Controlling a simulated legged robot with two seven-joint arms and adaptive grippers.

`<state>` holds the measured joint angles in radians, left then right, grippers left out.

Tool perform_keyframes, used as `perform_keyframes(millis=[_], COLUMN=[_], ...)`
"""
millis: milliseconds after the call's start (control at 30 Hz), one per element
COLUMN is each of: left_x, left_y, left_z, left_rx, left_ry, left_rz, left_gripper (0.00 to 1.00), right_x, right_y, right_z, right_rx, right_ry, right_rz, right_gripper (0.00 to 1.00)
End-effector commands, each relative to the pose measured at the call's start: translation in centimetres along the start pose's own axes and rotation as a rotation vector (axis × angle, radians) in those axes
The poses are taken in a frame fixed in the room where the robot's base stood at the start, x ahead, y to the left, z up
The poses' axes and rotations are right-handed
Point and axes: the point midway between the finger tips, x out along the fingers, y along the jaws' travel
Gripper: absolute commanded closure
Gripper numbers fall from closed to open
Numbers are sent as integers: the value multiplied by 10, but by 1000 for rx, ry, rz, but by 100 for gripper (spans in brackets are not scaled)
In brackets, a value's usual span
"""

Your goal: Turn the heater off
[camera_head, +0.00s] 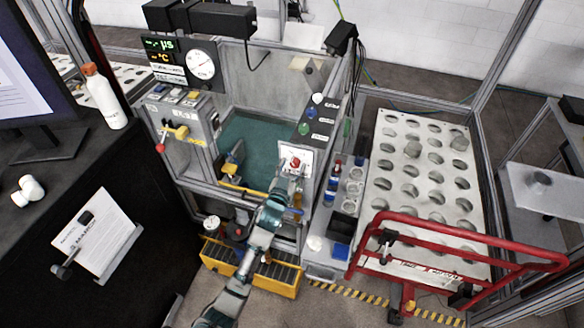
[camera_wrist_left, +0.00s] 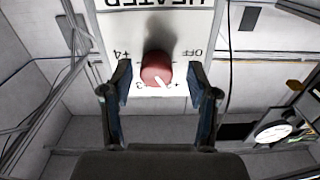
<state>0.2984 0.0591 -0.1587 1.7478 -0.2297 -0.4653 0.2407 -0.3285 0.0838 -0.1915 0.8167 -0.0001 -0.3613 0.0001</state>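The heater panel (camera_head: 306,156) is a white plate on the front right of the teal-floored tank, with a red round knob (camera_head: 295,163). In the left wrist view the panel (camera_wrist_left: 115,25) appears upside down, with HEATER, OFF at right, +4 at left and +3 below. The red knob (camera_wrist_left: 155,68) has a white pointer mark low on its face, away from OFF; its exact setting is hard to read. My left gripper (camera_head: 287,178) is in front of the panel. In the wrist view its open fingers (camera_wrist_left: 158,92) stand either side of the knob, with gaps. My right gripper is not visible.
A yellow crate (camera_head: 250,278) stands below the tank. A red tubular frame (camera_head: 460,235) and a white perforated rack (camera_head: 415,185) are at right. A dark desk (camera_head: 120,185) with a bottle (camera_head: 103,98) and monitor is at left. A gauge (camera_head: 200,64) and display stand behind the tank.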

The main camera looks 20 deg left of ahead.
Motion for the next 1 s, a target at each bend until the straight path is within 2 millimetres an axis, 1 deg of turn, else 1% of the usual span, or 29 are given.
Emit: perform_keyframes(millis=[33,67,100,167,200,233,567,633,767,833,867,1000], left_x=[0,0,0,0,0,0,0,0,0,0,0,0], left_y=[1,1,1,1,0,0,1,1,0,0,0,0], left_z=[0,0,0,0,0,0,-1,-1,-2,-2,-2,-3], left_rx=[0,0,0,0,0,0,-37,-66,-142,-196,-221,-349], left_ry=[0,0,0,0,0,0,0,-1,-1,-2,-2,-1], left_rz=[0,0,0,0,1,1,2,1,0,-1,-1,-1], left_gripper=[53,60,70,85,95,100,100,100,100,100,100,100], right_x=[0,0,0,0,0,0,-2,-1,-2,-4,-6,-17], right_y=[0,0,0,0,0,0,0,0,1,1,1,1], right_z=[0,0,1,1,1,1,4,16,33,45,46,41], right_rx=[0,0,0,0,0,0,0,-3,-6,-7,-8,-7], right_ry=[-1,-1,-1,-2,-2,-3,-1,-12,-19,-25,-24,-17], right_rz=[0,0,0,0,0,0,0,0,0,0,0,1], right_gripper=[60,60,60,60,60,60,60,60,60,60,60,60])
